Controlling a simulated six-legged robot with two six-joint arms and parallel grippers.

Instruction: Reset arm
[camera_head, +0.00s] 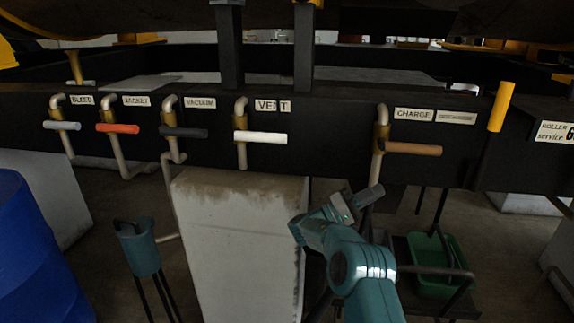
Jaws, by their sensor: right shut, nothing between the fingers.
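My right arm rises from the bottom middle, and its right gripper (364,197) is shut and empty. It sits below the pipe of the brown-handled CHARGE valve (412,148), in front of the dark beam, and looks apart from the valve handles. The fingers are small and partly dark against the background. My left gripper does not show.
Along the dark beam (330,130) are valves with grey (62,125), orange (118,128), dark (184,132) and white (262,137) handles. A yellow handle (501,107) stands upright at right. A pale block (238,245), blue drum (38,250) and green tray (438,262) stand below.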

